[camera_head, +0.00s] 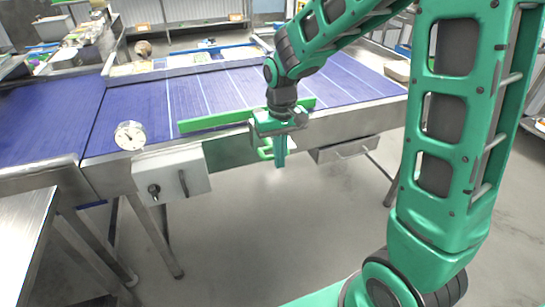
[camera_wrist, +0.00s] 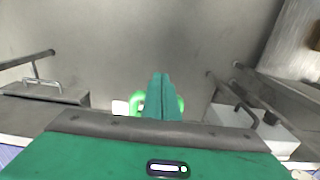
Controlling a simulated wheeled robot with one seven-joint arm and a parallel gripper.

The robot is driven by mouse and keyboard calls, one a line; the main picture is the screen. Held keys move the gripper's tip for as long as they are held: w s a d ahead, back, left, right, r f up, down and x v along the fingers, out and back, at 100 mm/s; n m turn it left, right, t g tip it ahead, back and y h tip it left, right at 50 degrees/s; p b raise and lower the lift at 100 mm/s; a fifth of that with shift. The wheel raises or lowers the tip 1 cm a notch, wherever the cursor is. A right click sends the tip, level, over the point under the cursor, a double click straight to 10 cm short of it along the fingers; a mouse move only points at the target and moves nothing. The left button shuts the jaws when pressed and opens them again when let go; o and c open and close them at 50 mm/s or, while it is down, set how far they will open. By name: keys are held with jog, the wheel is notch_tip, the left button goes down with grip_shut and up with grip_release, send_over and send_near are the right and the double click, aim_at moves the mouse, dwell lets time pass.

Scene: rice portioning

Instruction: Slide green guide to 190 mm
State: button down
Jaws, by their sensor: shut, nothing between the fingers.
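The green guide (camera_head: 213,121) is a long bar lying across the near side of the blue conveyor belt (camera_head: 130,95), which has several pale cross lines. My gripper (camera_head: 280,163) points down at the near edge of the conveyor, in front of the guide's middle, and hides part of it. A bright green loop handle (camera_head: 264,153) shows just left of my fingers. In the wrist view my fingers (camera_wrist: 161,78) are shut together and empty, with bright green curves of the handle (camera_wrist: 138,104) on both sides. I cannot tell whether they touch it. No scale reading is legible.
A metal drawer (camera_head: 345,150) hangs under the frame at right. The floor in front is clear.

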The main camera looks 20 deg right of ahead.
jog(key=shift+w, duration=1.2)
dwell(1.3)
jog(key=shift+s, duration=0.15)
notch_tip(320, 180, up, 8)
jog(key=s, duration=0.2)
jog(key=shift+s, duration=0.35)
dwell(0.8)
jog(key=shift+d, duration=0.1)
jog(key=s+d+r+m, duration=0.2)
jog(key=s+d+m, duration=0.1)
jog(key=s+d, duration=0.9)
jog(key=s+d+f+m, duration=0.1)
jog(key=s+d, duration=0.1)
jog(key=s, duration=0.4)
jog(key=s+d+f+m, duration=0.1)
jog(key=s+d+m, duration=0.1)
jog(key=s, duration=0.5)
jog(key=shift+s+d+f, duration=0.15)
jog(key=shift+d+f, duration=0.1)
jog(key=shift+d, duration=0.25)
